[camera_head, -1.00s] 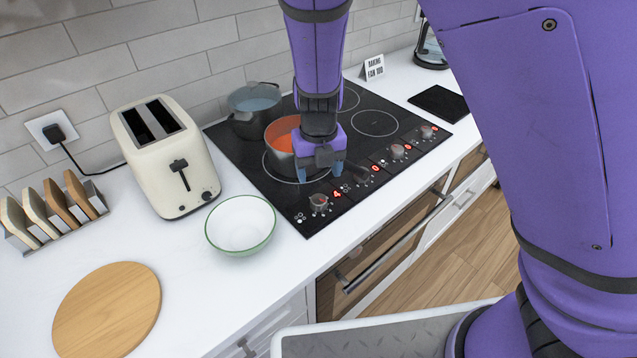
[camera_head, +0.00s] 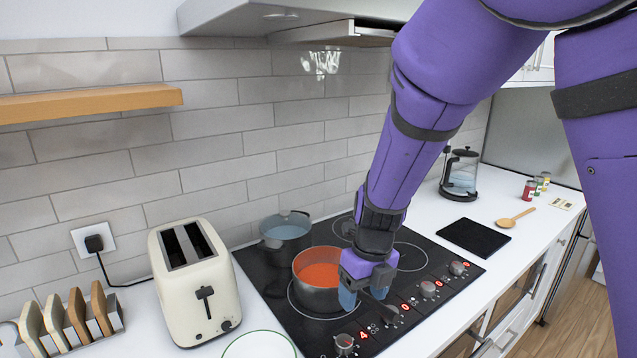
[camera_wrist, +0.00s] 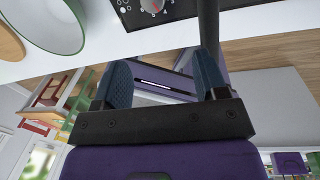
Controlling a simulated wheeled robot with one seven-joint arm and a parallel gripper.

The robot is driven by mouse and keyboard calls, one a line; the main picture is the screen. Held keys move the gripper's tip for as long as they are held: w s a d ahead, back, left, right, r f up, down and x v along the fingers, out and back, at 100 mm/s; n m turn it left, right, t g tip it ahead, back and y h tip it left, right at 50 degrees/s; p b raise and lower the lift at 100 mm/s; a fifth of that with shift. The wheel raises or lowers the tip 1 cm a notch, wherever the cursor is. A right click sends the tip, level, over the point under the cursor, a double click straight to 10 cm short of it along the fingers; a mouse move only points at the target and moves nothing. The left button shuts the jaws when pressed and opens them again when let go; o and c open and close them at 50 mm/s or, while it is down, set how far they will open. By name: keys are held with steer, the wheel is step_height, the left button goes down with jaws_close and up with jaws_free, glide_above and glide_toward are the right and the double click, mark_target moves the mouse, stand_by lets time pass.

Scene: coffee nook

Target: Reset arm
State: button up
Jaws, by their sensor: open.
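My gripper (camera_head: 364,294) hangs low over the front of the cooktop (camera_head: 290,322), just right of a pot (camera_head: 318,290) with orange-red contents. Its blue fingers are apart, and they also show spread in the wrist view (camera_wrist: 164,80). Nothing is clearly held between them. A dark bar (camera_wrist: 208,25), which looks like the pot's handle, passes close by the right finger in the wrist view. I cannot tell whether they touch. My arm crosses the right of the head view and hides part of the cooktop.
A grey pot (camera_head: 286,240) stands behind the orange one. A toaster (camera_head: 196,290), toast rack (camera_head: 70,325) and green-rimmed bowl (camera_head: 260,346) stand left. A range hood (camera_head: 330,33) hangs above. A glass kettle (camera_head: 461,175), black mat (camera_head: 474,238) and wooden spoon (camera_head: 514,218) lie right.

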steer(key=s+d+r+n+t+y, duration=0.1)
steer(key=s+d+r+n+y, duration=0.35)
steer(key=d+r+n, duration=0.9)
steer(key=s+d+r+n+t+h, duration=0.2)
steer(key=s+d+r+n, duration=0.2)
steer(key=s+n, duration=0.3)
steer(key=s+d+r+n+t+h, duration=0.2)
steer(key=s+d+r+n+h, duration=0.1)
steer(key=n, duration=0.7)
steer(key=s+d+r, duration=0.1)
steer(key=s+r, duration=0.1)
steer(key=s, duration=0.1)
steer(key=shift+s+t, duration=0.35)
steer(key=shift+t, duration=0.05)
